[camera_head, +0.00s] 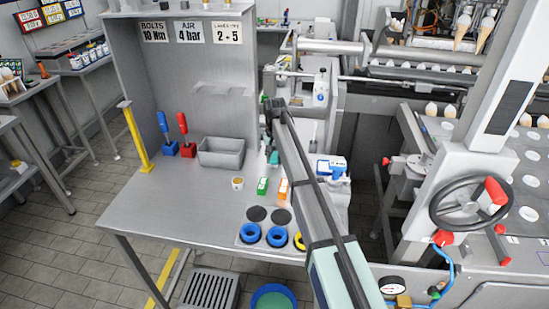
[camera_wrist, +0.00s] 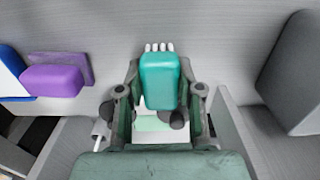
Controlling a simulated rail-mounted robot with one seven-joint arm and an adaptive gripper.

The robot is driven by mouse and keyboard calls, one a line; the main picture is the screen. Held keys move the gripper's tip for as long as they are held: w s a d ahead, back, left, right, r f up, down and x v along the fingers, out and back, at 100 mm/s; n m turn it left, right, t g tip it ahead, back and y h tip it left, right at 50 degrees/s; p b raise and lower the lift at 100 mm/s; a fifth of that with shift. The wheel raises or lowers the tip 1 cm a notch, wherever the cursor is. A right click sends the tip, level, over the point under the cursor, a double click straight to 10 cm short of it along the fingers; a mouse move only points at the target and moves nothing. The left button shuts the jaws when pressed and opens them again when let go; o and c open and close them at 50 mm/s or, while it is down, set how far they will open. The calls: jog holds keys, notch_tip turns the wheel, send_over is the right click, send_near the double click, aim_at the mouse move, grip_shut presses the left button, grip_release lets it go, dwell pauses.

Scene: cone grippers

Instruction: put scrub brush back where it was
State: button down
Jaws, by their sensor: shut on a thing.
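The scrub brush (camera_wrist: 160,78) shows in the wrist view as a teal block with white bristles along its far edge. My gripper (camera_wrist: 160,98) is shut on it, with one finger on each side.
A purple block (camera_wrist: 53,80) lies left of my gripper and a grey block (camera_wrist: 292,82) stands at right. The bench's left front is clear.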

aim_at(274, 156)
jog(key=shift+f, duration=0.1)
jog(key=c, duration=0.7)
grip_release()
jog(key=shift+c, duration=0.2)
notch_tip(274, 156, up, 12)
jog(key=b, duration=0.2)
